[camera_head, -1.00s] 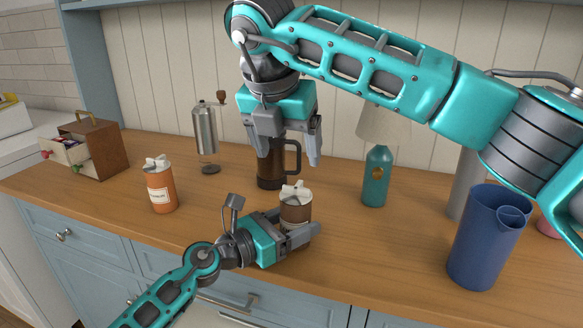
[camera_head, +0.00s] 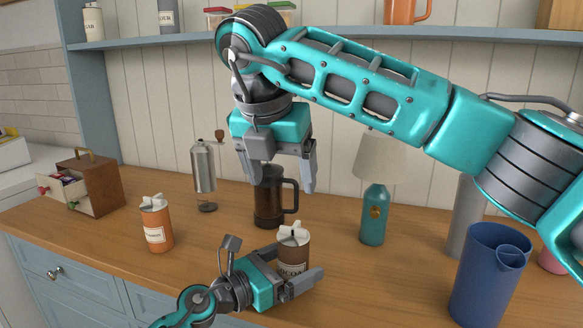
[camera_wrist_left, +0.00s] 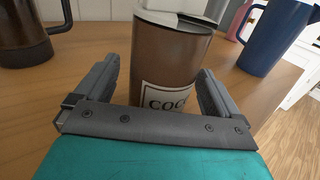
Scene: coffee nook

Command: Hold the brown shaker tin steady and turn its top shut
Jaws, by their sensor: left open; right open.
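The brown shaker tin (camera_head: 294,254) stands upright on the wooden counter, with a white top that has a raised tab. In the left wrist view the tin (camera_wrist_left: 168,62) shows a white label with dark letters, partly hidden by the gripper. My left gripper (camera_head: 296,280) is open, low down, with its fingers on either side of the tin; in the wrist view gaps show between fingers and tin. My right gripper (camera_head: 281,180) is open and empty, pointing down, above and behind the tin, in front of the dark mug.
A dark brown mug (camera_head: 268,208) stands behind the tin. An orange tin (camera_head: 156,226) is at left, with a steel grinder (camera_head: 203,168) behind it. A teal lamp (camera_head: 374,215) and blue pitcher (camera_head: 484,275) are at right. A wooden drawer box (camera_head: 98,187) stands far left.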

